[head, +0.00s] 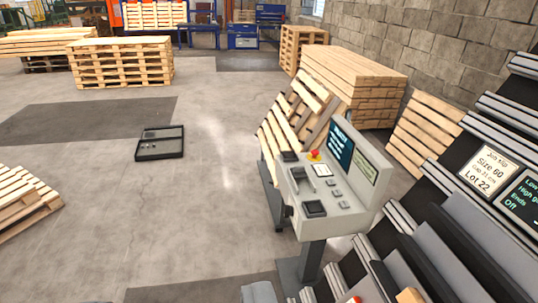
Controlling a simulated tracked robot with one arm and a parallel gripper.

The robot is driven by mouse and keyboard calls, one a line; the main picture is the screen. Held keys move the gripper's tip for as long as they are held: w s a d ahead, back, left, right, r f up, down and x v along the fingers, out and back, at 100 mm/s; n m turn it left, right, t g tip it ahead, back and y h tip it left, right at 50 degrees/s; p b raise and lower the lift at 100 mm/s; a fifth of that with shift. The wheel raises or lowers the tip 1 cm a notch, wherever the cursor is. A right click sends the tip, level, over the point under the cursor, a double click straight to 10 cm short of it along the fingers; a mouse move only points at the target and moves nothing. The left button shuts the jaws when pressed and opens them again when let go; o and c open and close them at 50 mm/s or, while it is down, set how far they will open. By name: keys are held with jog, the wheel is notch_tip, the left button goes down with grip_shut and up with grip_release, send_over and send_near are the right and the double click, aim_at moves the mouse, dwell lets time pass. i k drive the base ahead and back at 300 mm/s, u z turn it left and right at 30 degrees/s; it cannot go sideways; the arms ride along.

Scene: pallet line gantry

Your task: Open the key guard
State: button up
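A grey control console (325,190) stands on a post right of centre. Its sloped top carries a red mushroom button on a yellow base (315,156), a white label (321,170), several small grey buttons and two dark square fittings, one at the far end (290,157) and one at the near end (314,208). I cannot tell which fitting is the key guard, or whether it is open or shut. A dark screen (341,146) and a pale green display (366,167) stand upright behind the controls. My gripper does not show clearly in this view.
A machine with dark and grey rails (440,230) fills the lower right, with a job slip (489,168) on it. Leaning pallets (300,112) and a pallet stack (355,80) stand behind the console. A black tray (160,143) lies on otherwise open floor to the left.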

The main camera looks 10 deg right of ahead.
aim_at(298, 173)
jog(key=u, duration=0.35)
jog(key=i, duration=1.25)
jog(key=z, duration=0.35)
jog(key=i, duration=1.25)
jog(key=z, duration=0.75)
